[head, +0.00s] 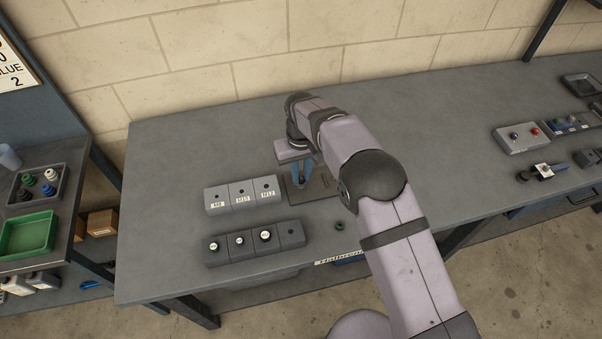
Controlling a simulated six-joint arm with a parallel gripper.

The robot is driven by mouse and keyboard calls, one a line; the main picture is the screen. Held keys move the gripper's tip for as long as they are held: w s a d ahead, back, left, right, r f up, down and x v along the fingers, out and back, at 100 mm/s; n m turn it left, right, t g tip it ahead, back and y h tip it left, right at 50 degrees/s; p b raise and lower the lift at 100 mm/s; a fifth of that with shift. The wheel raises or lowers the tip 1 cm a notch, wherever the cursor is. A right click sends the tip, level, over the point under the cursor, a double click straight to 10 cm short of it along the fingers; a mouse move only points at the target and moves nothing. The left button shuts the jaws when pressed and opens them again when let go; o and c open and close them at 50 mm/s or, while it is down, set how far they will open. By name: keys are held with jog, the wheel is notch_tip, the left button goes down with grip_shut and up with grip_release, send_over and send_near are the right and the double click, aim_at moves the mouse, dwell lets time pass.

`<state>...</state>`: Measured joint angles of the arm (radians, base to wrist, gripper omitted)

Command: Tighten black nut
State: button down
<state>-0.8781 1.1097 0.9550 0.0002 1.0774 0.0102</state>
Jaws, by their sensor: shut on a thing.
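My gripper (300,186) points down with its blue fingers low over a dark flat plate (325,191) on the workbench. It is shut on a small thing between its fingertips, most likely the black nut. The nut itself is too small and hidden by the fingers to make out. I cannot tell how it sits on whatever is below it. My arm covers part of the plate's right side.
Left of the gripper stand a grey block labelled M8, M10 and M12 (241,195) and a darker block with several white-topped pieces (253,243). A small dark green ring (339,225) lies in front. Trays and small parts (522,138) are at right.

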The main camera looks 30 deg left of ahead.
jog(key=m, duration=0.4)
jog(key=shift+m, duration=0.4)
jog(key=m, duration=0.4)
jog(key=shift+m, duration=0.8)
jog(key=m, duration=0.3)
jog(key=shift+m, duration=1.1)
